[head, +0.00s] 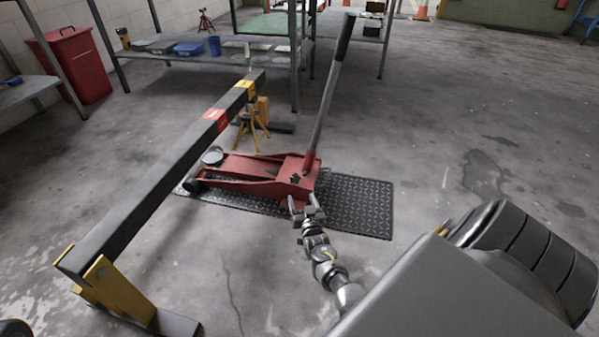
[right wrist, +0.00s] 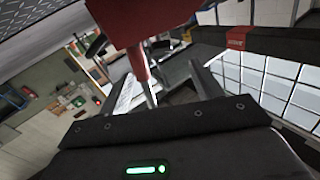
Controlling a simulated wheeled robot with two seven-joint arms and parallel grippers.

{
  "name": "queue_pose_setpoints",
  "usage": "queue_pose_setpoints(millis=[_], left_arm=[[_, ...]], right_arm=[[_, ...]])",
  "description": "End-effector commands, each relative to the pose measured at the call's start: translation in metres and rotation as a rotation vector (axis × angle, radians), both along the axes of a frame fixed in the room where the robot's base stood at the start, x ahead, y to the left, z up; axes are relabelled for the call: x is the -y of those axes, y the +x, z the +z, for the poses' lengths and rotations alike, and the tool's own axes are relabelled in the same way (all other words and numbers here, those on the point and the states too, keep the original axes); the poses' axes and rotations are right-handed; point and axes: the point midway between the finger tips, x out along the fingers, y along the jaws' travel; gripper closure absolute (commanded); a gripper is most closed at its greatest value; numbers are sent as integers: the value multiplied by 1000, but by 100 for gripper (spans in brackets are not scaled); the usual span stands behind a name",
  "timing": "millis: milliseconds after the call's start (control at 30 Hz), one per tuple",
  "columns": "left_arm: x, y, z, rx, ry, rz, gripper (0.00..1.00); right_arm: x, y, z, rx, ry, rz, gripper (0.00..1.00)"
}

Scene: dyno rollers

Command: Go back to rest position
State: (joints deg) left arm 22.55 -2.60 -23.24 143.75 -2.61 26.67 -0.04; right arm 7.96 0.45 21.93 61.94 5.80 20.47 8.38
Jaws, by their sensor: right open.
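My right gripper (head: 306,212) is low in the middle of the head view, at the near end of a red floor jack (head: 255,174). It is open, with no object clearly held between its fingers. In the right wrist view the gripper (right wrist: 155,95) has red metal of the jack (right wrist: 135,25) close in front of it; I cannot tell whether they touch. The jack stands on a black tread-plate mat (head: 350,205), its long dark handle (head: 325,95) leaning up and right. My left gripper does not show.
A long dark beam (head: 165,175) with red and yellow labels runs left of the jack on yellow stands (head: 115,290). Metal shelving (head: 180,52) and a red bin (head: 72,65) stand at the back left. The floor on the right is mostly clear.

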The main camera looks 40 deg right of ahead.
Motion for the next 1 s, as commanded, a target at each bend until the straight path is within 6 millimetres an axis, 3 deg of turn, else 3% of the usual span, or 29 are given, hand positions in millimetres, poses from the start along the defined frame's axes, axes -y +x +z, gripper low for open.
queue_pose_setpoints(millis=[200, 767, 867, 967, 1000], left_arm=[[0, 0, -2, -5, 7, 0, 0], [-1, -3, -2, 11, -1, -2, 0], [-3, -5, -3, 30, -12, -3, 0], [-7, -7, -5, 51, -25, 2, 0], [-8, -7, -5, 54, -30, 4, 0]], right_arm=[[-4, -8, 0, 1, 0, -1, 35], [-4, -7, 5, 15, -25, 1, 35], [-5, 0, 36, 88, -73, 11, 35], [-19, 13, 94, 215, -145, 45, 35], [-28, 16, 124, 277, -181, 65, 35]])
